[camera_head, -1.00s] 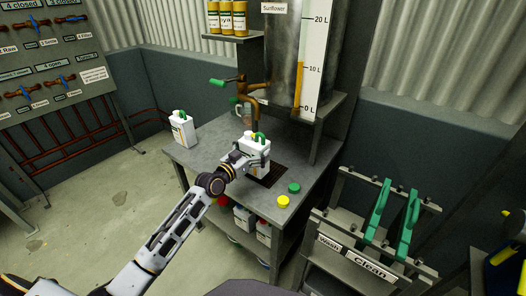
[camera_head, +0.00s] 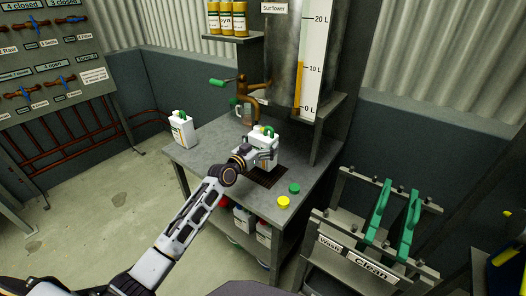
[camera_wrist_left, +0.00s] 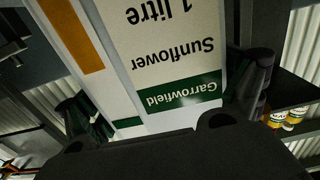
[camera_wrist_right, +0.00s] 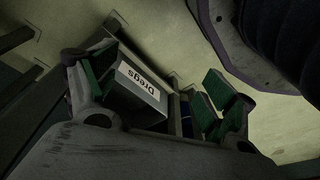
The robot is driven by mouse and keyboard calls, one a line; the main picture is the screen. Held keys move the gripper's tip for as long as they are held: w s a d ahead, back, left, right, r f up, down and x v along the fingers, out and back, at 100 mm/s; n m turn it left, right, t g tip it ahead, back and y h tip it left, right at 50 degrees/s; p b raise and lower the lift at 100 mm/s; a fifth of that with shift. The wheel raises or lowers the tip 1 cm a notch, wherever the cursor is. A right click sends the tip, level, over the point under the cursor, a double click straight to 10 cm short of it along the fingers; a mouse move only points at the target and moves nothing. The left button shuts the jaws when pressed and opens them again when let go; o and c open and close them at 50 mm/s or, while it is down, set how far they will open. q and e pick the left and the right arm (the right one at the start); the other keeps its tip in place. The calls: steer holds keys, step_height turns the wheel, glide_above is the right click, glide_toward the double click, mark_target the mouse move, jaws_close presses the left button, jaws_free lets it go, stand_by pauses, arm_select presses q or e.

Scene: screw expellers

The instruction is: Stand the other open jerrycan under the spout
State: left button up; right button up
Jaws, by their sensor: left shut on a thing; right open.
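A white jerrycan (camera_head: 265,149) with a green handle is in my left gripper (camera_head: 250,155), above or on the dark drain grate (camera_head: 267,178); I cannot tell whether its base touches. In the left wrist view its label reads Garrowfield Sunflower 1 litre (camera_wrist_left: 180,50), upside down, between the fingers. The copper-coloured spout (camera_head: 253,93) with a green lever is behind it, slightly left. A second white jerrycan (camera_head: 181,131) stands at the bench's left end. My right gripper (camera_wrist_right: 160,100) is open and empty, outside the head view.
A yellow cap (camera_head: 283,202) and a green cap (camera_head: 294,188) lie on the bench (camera_head: 220,185) front right. A rack (camera_head: 375,250) marked Wash and clean stands right.

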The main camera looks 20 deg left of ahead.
steer(key=shift+f, duration=0.1)
arm_select(q)
steer(key=shift+f, duration=0.35)
steer(key=shift+f+b, duration=0.6)
steer(key=shift+f, duration=0.7)
arm_select(e)
steer(key=shift+w+a+r, duration=0.15)
steer(key=shift+a+r, duration=0.1)
steer(key=shift+r, duration=0.7)
steer(key=shift+w+a+r, duration=0.1)
steer(key=shift+a+r, duration=0.15)
steer(key=shift+r, duration=0.7)
arm_select(q)
steer(key=shift+f, duration=0.1)
steer(key=o, duration=1.3)
steer(key=shift+f, duration=0.1)
arm_select(e)
steer(key=shift+w+r, duration=0.2)
steer(key=shift+r, duration=0.15)
steer(key=shift+s+f, duration=0.2)
steer(key=shift+s, duration=0.1)
